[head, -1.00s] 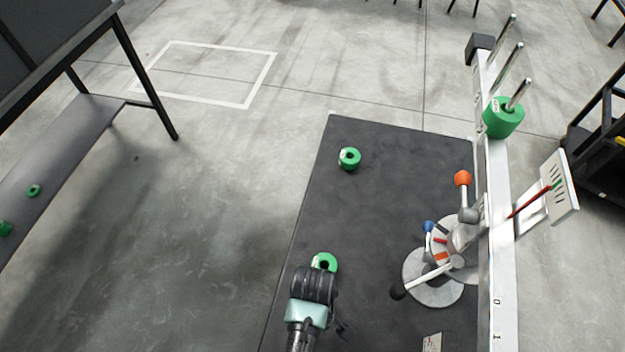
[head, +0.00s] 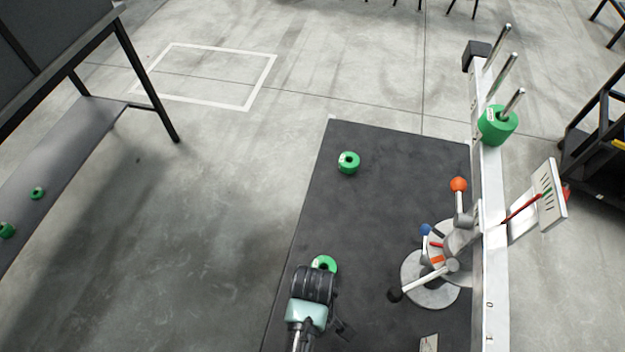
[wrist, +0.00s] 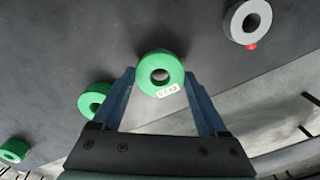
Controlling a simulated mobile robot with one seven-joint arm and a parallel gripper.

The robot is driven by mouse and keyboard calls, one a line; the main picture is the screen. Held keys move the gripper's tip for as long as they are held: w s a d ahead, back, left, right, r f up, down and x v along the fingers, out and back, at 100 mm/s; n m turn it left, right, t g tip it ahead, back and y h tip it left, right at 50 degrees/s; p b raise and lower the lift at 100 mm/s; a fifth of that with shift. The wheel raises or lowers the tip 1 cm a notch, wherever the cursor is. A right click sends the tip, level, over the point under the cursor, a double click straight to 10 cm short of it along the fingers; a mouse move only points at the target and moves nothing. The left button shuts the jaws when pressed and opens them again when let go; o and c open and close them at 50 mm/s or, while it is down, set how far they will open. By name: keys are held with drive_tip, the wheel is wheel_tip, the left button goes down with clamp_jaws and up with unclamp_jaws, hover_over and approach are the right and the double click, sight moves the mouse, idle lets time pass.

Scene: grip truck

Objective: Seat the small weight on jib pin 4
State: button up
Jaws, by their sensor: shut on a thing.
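In the head view, my gripper (head: 318,274) is above the dark mat, left of the jib stand. It is shut on a small green ring-shaped weight (head: 324,263). The wrist view shows this weight (wrist: 160,68) between the blue fingers of my gripper (wrist: 160,85), with its hole and a white label towards the camera. The white jib beam (head: 491,220) runs along the right, with several upright metal pins (head: 502,77) near its far end. A larger green weight (head: 495,127) sits around the nearest of these pins. Pin numbers there cannot be read.
Another green weight (head: 348,162) lies on the mat (head: 385,190). The jib stand (head: 433,290) has orange (head: 458,185) and blue knobs and a black-ended lever. A scale plate (head: 550,195) juts right of the beam. Green weights (head: 37,193) lie on a shelf at left.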

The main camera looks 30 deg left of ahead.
drive_tip(key=shift+r, duration=0.3)
drive_tip(key=shift+r+p, duration=2.5)
drive_tip(key=shift+p, duration=0.45)
drive_tip(key=shift+r, duration=0.15)
wheel_tip(320, 180, up, 7)
drive_tip(key=p, duration=0.8)
drive_tip(key=shift+r, duration=0.1)
